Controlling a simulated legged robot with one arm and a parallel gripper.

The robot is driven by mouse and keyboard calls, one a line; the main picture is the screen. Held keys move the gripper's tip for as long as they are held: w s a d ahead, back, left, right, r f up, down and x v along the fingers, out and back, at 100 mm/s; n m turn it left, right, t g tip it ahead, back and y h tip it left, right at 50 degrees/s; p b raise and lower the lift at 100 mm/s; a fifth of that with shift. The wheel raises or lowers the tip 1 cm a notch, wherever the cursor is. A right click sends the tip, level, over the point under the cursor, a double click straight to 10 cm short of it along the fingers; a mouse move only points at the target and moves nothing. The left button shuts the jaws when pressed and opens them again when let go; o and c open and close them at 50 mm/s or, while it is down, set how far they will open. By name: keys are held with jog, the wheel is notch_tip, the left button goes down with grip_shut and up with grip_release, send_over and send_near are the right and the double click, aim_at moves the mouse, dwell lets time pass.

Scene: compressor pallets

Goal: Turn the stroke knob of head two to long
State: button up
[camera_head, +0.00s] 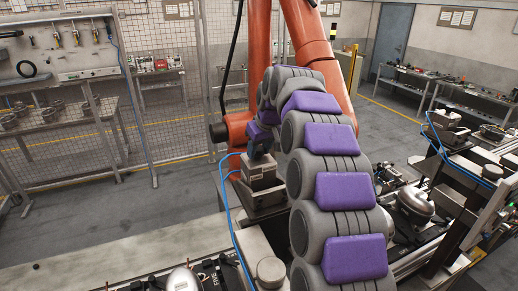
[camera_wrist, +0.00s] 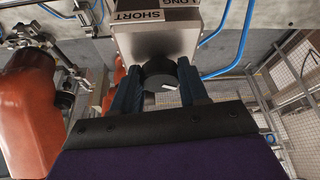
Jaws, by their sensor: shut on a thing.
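A black round stroke knob (camera_wrist: 160,74) with a short white mark sits on the face of a metal box (camera_wrist: 158,38) in the wrist view. Labels reading SHORT (camera_wrist: 139,16) and LONG (camera_wrist: 181,3) show upside down on the box above the knob. My gripper (camera_wrist: 160,80) is shut on the knob, one dark finger on each side. In the head view my gripper (camera_head: 260,142) is at the box (camera_head: 262,172), and the knob is hidden there. Which head this is cannot be read. The white mark is slanted, partly seen between the fingers.
A large orange robot arm (camera_head: 318,45) stands just behind the box. Blue hoses (camera_head: 233,225) run down beside the box. Rounded compressors (camera_head: 415,201) sit on the line at right. A mesh fence (camera_head: 160,110) stands at left, with open floor (camera_head: 80,220) before it.

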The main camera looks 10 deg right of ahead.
jog(key=shift+a+m+h+b, duration=0.15)
jog(key=shift+m+h, duration=0.3)
jog(key=shift+m, duration=0.7)
jog(key=shift+m+h+b, duration=0.2)
jog(key=shift+m+h, duration=0.25)
jog(key=shift+m, duration=0.7)
jog(key=o, duration=1.1)
jog(key=shift+c, duration=0.2)
jog(key=p+v, duration=0.2)
jog(key=v, duration=1.5)
jog(key=shift+s, duration=0.2)
jog(key=shift+a, duration=0.1)
